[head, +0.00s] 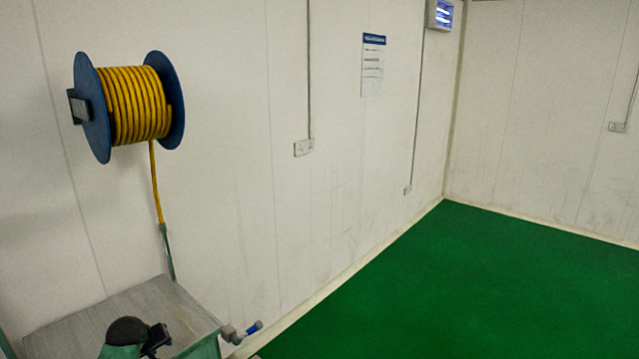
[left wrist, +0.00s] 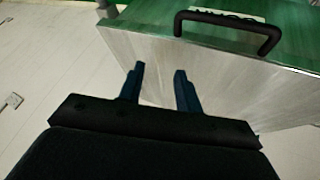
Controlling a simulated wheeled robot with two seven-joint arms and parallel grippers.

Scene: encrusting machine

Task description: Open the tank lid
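My left gripper (left wrist: 159,70) is open and empty. My right gripper is not in view.
A blue reel with yellow hose (head: 138,103) hangs on the white wall, its hose hanging towards a grey metal surface (head: 110,310). A blue-handled fitting (head: 252,328) sticks out at that surface's right. The green floor (head: 470,285) at the right is clear.

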